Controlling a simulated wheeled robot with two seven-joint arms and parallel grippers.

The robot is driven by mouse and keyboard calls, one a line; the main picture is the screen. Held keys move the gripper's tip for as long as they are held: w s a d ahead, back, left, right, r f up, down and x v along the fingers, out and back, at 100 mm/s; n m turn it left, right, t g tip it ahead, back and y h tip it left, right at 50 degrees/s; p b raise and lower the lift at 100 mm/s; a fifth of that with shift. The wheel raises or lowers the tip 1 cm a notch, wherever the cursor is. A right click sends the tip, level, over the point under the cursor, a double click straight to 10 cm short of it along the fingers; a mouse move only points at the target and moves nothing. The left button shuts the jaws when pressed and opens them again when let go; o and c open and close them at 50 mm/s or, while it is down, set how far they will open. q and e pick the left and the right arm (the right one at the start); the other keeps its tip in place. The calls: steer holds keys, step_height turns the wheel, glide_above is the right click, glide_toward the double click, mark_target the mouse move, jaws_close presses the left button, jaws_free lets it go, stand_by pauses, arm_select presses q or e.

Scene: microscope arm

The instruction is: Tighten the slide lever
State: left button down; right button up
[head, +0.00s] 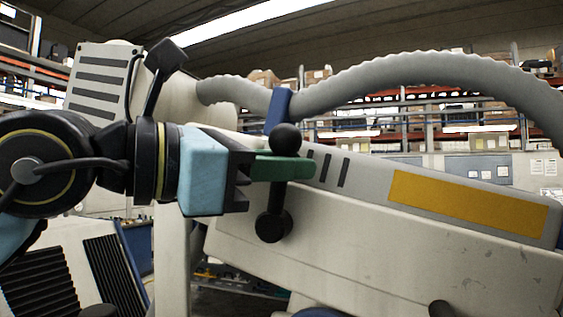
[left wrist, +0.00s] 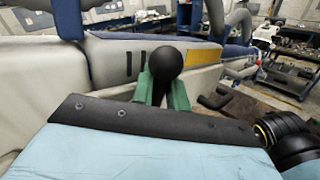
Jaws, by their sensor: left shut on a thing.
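The slide lever is a black bar with a round ball knob (head: 285,138) at its top and a second black knob (head: 272,226) at its lower end. It sits on the side of the pale microscope arm (head: 370,235). My left gripper (head: 285,168), with green fingers, reaches in from the left and is shut on the lever between the two knobs. In the left wrist view, the ball knob (left wrist: 167,62) stands just above and between the green fingers. The lever's lower part is hidden there. My right gripper is not in view.
A grey ribbed hose (head: 400,75) arches above the arm, with a blue clamp (head: 278,108) near the lever. A yellow panel (head: 468,203) marks the arm's right side. A short black handle (head: 441,309) sticks out low on the right. Shelves with boxes stand behind.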

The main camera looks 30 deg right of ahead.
arm_select(q)
steer(key=w+a+n+h+b, duration=0.1)
steer(key=n+b, duration=0.1)
steer(key=b, duration=0.4)
steer(key=w+a+n+t+h+b, duration=0.1)
steer(key=n+h+b, duration=0.1)
steer(key=b, duration=0.4)
steer(key=shift+w+a+r+n+h, duration=0.2)
steer(key=shift+n+h, duration=0.1)
steer(key=shift+n, duration=0.3)
steer(key=c, duration=1.5)
jaws_free()
steer(key=shift+d, duration=0.1)
steer(key=shift+f, duration=0.1)
steer(key=shift+f+b, duration=0.1)
steer(key=shift+b, duration=0.2)
